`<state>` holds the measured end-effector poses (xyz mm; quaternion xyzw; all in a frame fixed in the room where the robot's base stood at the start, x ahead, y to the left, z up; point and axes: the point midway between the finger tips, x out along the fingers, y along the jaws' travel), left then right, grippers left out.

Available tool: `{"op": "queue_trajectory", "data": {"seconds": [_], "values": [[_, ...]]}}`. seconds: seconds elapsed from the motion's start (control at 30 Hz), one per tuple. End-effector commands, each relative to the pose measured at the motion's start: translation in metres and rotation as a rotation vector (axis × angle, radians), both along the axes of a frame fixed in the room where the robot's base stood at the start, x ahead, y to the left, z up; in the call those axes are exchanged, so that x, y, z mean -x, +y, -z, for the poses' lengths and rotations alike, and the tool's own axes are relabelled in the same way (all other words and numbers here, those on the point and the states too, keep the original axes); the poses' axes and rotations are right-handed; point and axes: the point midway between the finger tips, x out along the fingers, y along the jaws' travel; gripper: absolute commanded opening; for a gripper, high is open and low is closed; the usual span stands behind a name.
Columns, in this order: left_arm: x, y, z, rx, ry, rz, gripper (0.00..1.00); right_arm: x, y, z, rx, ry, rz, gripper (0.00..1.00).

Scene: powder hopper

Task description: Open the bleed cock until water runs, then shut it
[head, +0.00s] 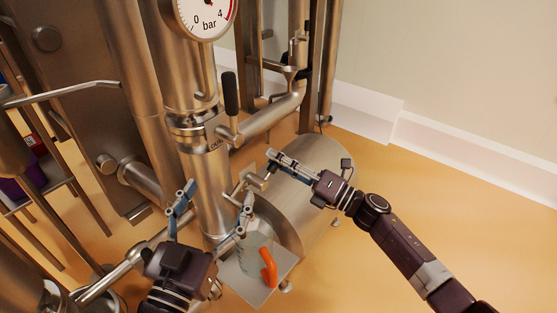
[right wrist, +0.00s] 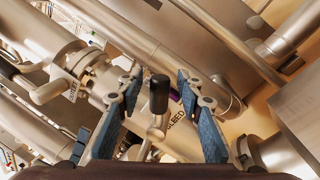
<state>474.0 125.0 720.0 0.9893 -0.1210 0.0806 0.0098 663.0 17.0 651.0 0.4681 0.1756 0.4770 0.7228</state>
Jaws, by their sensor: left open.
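The bleed cock's lever, with a black grip (right wrist: 158,95), shows in the right wrist view beside a pipe marked BLEED (right wrist: 178,132). My right gripper (right wrist: 160,78) is open, with its blue-padded fingers on either side of that lever; I cannot tell if they touch it. In the head view my right gripper (head: 268,168) hides most of the lever, near a metal fitting (head: 246,184) on the upright pipe. My left gripper (head: 218,194) is open and empty, in front of the upright pipe. A clear jug with an orange handle (head: 268,266) stands below, partly behind a left finger. I see no running water.
The jug stands on a metal plate (head: 246,289). Above are a pressure gauge (head: 205,15) and another black-gripped lever (head: 231,93). A horizontal steel cylinder (head: 318,160) lies behind my right gripper. Open floor (head: 460,220) is at the right.

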Motion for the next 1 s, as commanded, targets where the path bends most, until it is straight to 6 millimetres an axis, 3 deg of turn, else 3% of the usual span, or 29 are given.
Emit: {"op": "queue_trajectory", "data": {"seconds": [0.17, 0.6, 1.0], "values": [[0.0, 0.0, 0.0, 0.0, 0.0, 0.0, 0.78, 0.008, -0.016, 0.005, 0.002, 0.002, 0.003, 0.34], [0.0, 0.0, 0.0, -0.001, -0.001, 0.0, 0.78, 0.05, -0.089, 0.022, 0.002, 0.002, 0.003, 0.34], [0.0, 0.0, 0.0, -0.001, -0.001, 0.0, 0.78, 0.058, -0.103, 0.023, 0.0, 0.0, 0.001, 0.34]]}}
